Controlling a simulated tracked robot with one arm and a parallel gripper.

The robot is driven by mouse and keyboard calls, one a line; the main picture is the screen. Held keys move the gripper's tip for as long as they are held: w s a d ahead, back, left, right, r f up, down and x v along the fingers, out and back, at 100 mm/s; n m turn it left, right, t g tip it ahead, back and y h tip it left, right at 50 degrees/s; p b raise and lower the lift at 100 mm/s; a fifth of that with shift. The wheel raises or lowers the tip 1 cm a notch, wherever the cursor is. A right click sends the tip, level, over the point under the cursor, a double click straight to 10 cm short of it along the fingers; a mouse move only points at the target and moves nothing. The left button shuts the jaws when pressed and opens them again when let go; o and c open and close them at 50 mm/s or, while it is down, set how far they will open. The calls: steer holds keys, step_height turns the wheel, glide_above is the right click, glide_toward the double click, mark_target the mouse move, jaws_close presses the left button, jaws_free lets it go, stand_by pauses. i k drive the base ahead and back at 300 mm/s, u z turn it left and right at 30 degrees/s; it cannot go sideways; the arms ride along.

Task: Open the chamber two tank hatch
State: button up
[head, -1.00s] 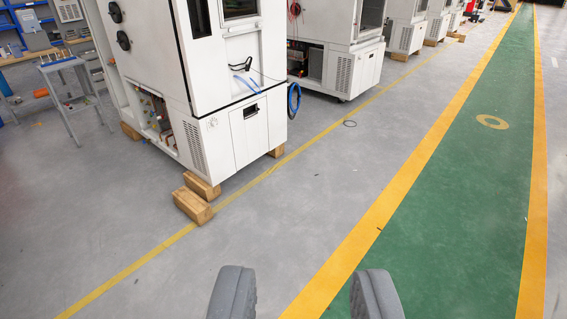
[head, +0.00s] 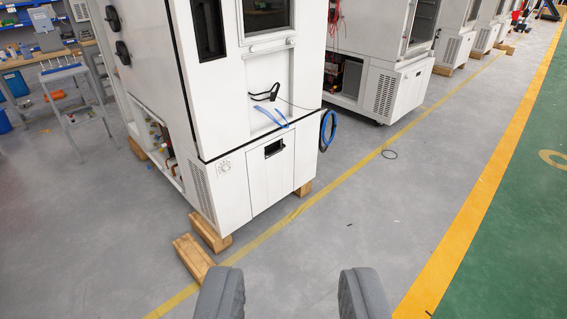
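The nearest white test chamber (head: 218,95) stands left of the middle. A flat panel with a dark recessed handle, which looks like a tank hatch (head: 270,180), is low on its front and appears shut. A second white chamber (head: 398,95) stands behind it to the right, its lower front partly visible. I cannot tell from any label which one is chamber two. My gripper (head: 291,292) is open and empty at the bottom of the view, its two grey fingers wide apart over bare floor, short of the chambers.
Wooden blocks (head: 193,257) lie on the floor at the near chamber's front corner. A blue hose coil (head: 328,130) hangs on its right side. A small step stand (head: 77,105) is at the left. Grey floor (head: 370,220) is clear in front, up to the green walkway (head: 520,230).

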mark_target(271, 165)
steer(key=z, duration=0.05)
steer(key=i, duration=3.6)
steer(key=z, duration=0.2)
